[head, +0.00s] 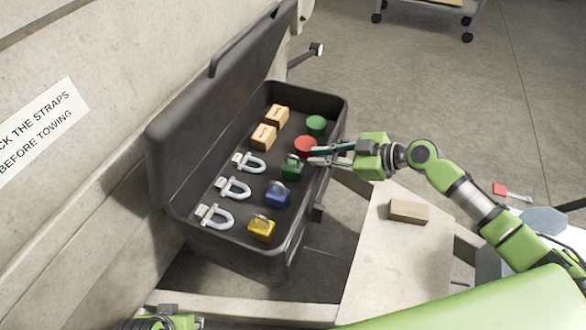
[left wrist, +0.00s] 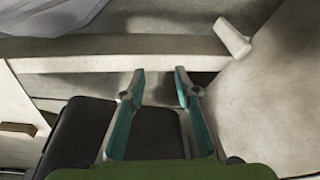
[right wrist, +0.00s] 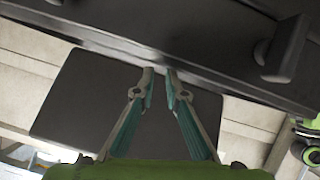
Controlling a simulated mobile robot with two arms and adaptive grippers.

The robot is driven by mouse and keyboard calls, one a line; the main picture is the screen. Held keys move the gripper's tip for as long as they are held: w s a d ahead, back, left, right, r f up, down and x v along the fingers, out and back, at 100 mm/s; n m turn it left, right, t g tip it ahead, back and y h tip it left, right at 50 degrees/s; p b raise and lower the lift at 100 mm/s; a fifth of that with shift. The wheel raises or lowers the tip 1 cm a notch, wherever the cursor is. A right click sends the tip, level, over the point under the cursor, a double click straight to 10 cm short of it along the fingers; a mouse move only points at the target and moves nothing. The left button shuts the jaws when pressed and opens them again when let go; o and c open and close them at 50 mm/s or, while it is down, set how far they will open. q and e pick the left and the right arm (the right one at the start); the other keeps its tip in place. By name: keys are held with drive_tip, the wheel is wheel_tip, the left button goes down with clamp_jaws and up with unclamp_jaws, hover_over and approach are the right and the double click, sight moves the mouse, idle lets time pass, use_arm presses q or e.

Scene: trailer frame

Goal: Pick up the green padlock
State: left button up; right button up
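The green padlock (head: 291,170) stands in the black toolbox (head: 190,222), between the blue padlock (head: 278,194) and the red cylinder (head: 306,147). My right gripper (head: 312,156) reaches in over the box's right rim, its fingertips just right of the padlock's top. I cannot tell if they touch it. In the right wrist view my right gripper (right wrist: 160,74) has a narrow gap between its fingers, with nothing seen in it; the padlock does not show there. My left gripper (left wrist: 157,75) is open and empty; only part of its arm shows at the head view's bottom edge.
The box also holds a yellow padlock (head: 261,229), several silver shackles (head: 234,187), wooden blocks (head: 264,136) and a green cylinder (head: 316,125). Its lid (head: 200,110) stands open at the left. A wooden block (head: 408,211) lies on the pale board at the right.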

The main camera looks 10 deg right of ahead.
sight(293, 155)
drive_tip(key=shift+x, duration=3.4)
clamp_jaws()
drive_tip(key=shift+r, duration=0.15)
